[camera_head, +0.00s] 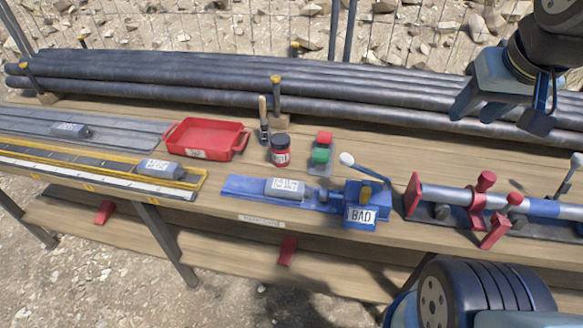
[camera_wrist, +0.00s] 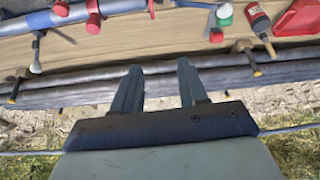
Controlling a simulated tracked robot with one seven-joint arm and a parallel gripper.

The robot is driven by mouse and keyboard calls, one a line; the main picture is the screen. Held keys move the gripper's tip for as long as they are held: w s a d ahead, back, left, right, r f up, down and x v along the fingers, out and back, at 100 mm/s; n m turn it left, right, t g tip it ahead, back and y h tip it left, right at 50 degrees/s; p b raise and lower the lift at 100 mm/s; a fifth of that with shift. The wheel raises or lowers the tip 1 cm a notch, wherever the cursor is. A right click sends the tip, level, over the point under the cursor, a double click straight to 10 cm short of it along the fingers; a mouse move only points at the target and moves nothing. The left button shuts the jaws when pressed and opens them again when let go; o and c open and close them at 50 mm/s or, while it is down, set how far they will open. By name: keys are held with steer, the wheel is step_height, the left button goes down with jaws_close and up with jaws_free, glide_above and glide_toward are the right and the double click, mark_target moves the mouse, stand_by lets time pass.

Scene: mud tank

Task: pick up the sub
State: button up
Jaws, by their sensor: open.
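Three grey labelled cylindrical pieces that look like subs lie on the bench in the head view; I cannot tell which one is meant. One sub (camera_head: 285,188) lies on a blue tray (camera_head: 238,186), next to a blue block (camera_head: 361,210) with a white label. Another sub (camera_head: 162,169) lies on the yellow-edged rail (camera_head: 100,170). The third sub (camera_head: 70,130) lies on a grey ribbed plate (camera_head: 125,130). My gripper (camera_head: 498,113) is open and empty at the upper right, above the pipes and apart from all three. Its fingers also show in the wrist view (camera_wrist: 159,68).
Long dark pipes (camera_head: 200,75) lie along the back between yellow-topped posts. A red tray (camera_head: 240,140), a red jar (camera_head: 280,150), a red-and-green item (camera_head: 322,147) and a brush (camera_head: 263,118) stand mid-bench. A red-clamped pipe assembly (camera_head: 480,203) fills the right.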

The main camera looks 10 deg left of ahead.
steer(key=shift+w, duration=0.25)
steer(key=shift+o, duration=0.9)
steer(key=shift+w, duration=0.1)
steer(key=shift+o, duration=0.8)
steer(key=shift+w+a, duration=0.15)
steer(key=shift+w, duration=0.05)
steer(key=o, duration=0.5)
steer(key=w+a+f+n+g, duration=0.1)
steer(key=w+a+f+n, duration=0.1)
steer(key=w+a+n, duration=0.2)
steer(key=shift+w+a+f, duration=0.15)
steer(key=shift+w+a, duration=0.65)
steer(key=shift+a, duration=0.1)
steer(key=n+g, duration=0.5)
steer(key=n, duration=0.8)
glide_above(287, 185)
steer(key=f, duration=2.4)
steer(key=shift+w+d+f, duration=0.15)
steer(key=shift+w+f, duration=0.1)
steer(key=shift+f, duration=0.15)
steer(key=shift+s+f, duration=0.2)
steer(key=shift+f, duration=2.45)
